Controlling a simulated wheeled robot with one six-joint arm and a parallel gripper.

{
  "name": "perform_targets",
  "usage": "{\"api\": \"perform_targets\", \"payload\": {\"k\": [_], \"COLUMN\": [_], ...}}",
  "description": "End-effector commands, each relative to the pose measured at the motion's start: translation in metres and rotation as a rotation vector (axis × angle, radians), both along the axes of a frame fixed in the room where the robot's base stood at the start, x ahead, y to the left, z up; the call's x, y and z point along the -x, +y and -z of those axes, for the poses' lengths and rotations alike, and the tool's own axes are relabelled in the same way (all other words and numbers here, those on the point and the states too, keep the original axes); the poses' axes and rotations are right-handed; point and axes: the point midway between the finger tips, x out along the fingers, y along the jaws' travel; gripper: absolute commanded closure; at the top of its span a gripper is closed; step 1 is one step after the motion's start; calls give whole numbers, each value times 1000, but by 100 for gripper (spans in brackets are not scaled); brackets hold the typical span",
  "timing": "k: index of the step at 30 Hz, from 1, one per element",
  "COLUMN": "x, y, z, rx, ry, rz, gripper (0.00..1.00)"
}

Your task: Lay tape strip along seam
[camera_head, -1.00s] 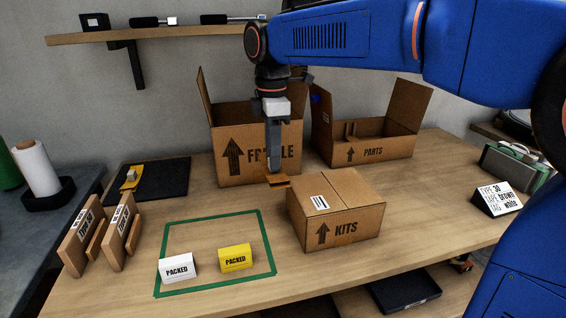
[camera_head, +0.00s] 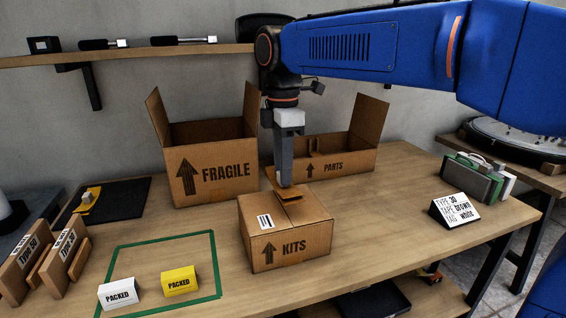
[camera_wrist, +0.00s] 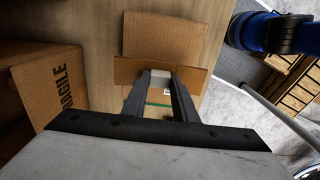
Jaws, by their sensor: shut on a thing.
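The closed KITS box (camera_head: 291,248) stands upright on the table in the head view. Its top has a lengthwise seam and a white barcode label (camera_head: 265,221). My gripper (camera_head: 286,184) points down over the back part of the box top. It is shut on a brown tape strip (camera_head: 297,194), which shows around the fingertips. I cannot tell whether the strip touches the box. In the wrist view the strip (camera_wrist: 130,70) spreads to both sides of the fingers (camera_wrist: 160,100). A pale grey piece (camera_wrist: 161,78) shows between them.
The open FRAGILE box (camera_head: 215,165) and PARTS box (camera_head: 345,158) stand behind. A green outline (camera_head: 217,265) holds a white and a yellow PACKED block (camera_head: 180,281). A sign (camera_head: 456,211) reads type 30, tape brown, tag white.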

Motion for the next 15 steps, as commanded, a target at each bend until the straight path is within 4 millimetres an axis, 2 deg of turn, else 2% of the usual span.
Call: {"api": "perform_targets", "payload": {"k": [15], "x": [0], "y": [0], "z": [34], "rx": [0], "ry": [1], "rz": [0], "gripper": [95]}}
